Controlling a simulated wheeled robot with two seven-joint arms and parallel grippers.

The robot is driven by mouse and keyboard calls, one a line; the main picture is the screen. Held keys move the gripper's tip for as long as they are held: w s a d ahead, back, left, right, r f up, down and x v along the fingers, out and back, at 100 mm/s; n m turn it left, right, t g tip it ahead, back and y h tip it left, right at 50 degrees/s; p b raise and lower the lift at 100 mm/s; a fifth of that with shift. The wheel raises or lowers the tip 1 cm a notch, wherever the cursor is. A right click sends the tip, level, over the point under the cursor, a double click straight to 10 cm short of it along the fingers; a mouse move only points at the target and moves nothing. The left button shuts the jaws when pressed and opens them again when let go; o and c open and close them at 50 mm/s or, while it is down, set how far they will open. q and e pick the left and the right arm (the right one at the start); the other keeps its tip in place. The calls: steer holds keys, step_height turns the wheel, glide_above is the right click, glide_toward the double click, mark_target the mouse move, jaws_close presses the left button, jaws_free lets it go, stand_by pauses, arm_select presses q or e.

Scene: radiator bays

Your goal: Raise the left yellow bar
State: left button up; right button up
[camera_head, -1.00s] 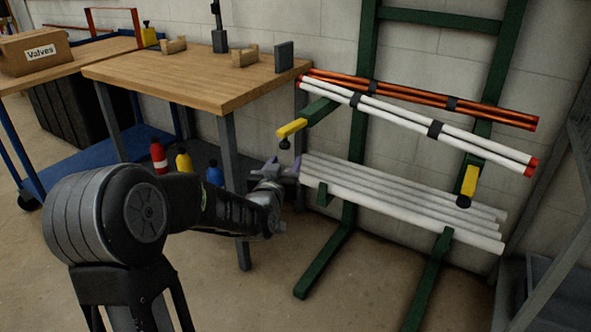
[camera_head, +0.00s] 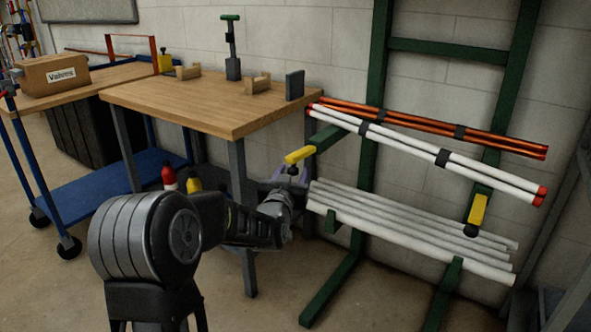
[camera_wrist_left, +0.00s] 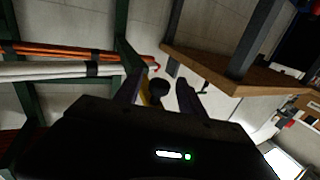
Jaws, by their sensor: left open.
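The left yellow bar (camera_head: 299,155) sticks out from the green rack's left upright, with a black knob (camera_head: 293,170) under its near end. My left gripper (camera_head: 287,178) is just below that end, its fingers open around or close to the knob. In the left wrist view the round black knob (camera_wrist_left: 158,87) appears between the two open fingers, with a sliver of the yellow bar (camera_wrist_left: 146,97) beside the left finger. I cannot tell whether the fingers touch it. A second yellow bar (camera_head: 477,209) hangs on the right upright. My right gripper is not in view.
White tubes (camera_head: 455,164) and orange tubes (camera_head: 500,141) lie on the rack's upper arms, above grey-white pipes (camera_head: 410,222). A wooden workbench (camera_head: 215,101) stands close to the left of the gripper. A blue cart (camera_head: 95,190) is farther left.

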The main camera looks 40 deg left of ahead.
arm_select(q)
steer(key=x, duration=0.3)
steer(key=shift+w+a, duration=0.1)
steer(key=shift+w, duration=0.1)
steer(key=shift+c, duration=0.2)
jaws_close()
stand_by(1.1)
